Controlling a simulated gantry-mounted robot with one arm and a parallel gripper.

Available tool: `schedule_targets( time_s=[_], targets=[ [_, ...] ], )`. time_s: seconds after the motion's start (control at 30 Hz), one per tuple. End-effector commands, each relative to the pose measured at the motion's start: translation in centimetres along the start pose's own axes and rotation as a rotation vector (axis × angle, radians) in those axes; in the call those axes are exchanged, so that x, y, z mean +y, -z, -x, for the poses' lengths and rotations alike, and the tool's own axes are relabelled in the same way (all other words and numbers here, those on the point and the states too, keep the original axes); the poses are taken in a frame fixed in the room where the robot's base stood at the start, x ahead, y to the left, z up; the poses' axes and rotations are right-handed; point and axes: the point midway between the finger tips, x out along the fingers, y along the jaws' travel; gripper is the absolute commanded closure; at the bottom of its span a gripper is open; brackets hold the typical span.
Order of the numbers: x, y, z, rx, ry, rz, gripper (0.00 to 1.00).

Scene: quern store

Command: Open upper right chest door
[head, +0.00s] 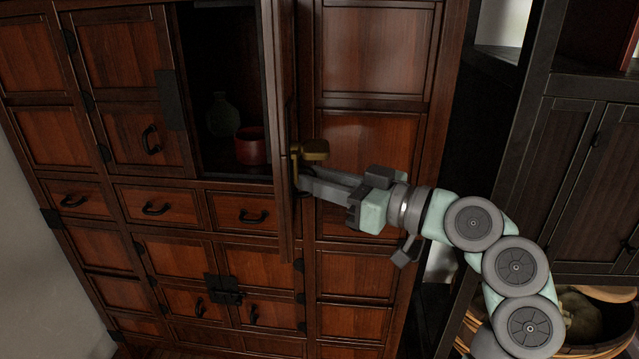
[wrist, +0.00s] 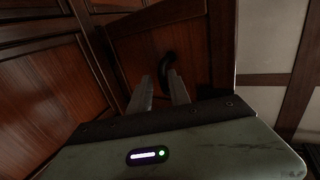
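The upper right door (head: 281,130) of the dark red-brown wooden chest (head: 375,50) stands swung out and is seen nearly edge-on in the head view. The opening to its left shows the dark inside. My gripper (head: 300,172) is at the door's right-hand face, below a brass-coloured fitting (head: 314,150). In the wrist view its two fingers (wrist: 160,84) are apart, pointing at the door panel (wrist: 200,45). A black curved handle (wrist: 167,64) is by the fingertips, its lower end between them. Whether the fingers touch it cannot be told.
Inside the compartment stand a green vase (head: 223,115) and a red cup (head: 251,146). The upper left door (head: 135,120) is shut. Drawers (head: 243,213) lie below. A dark cabinet (head: 570,175) stands at right, with a basket (head: 600,335) low beside my arm.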

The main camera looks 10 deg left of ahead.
Motion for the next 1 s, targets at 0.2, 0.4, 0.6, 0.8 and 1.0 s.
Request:
schedule_targets(
  time_s=[0.2, 0.4, 0.6, 0.8, 1.0],
  targets=[
    [-0.4, 0.7, -0.1, 0.011, 0.008, 0.005, 0.68],
    [-0.6, 0.8, -0.1, 0.013, 0.013, 0.007, 0.68],
    [-0.6, 0.8, -0.1, 0.014, 0.013, 0.009, 0.68],
    [-0.6, 0.8, 0.5, 0.014, 0.011, 0.009, 0.68],
    [-0.4, 0.7, 3.8, 0.011, 0.006, 0.008, 0.68]
  ],
)
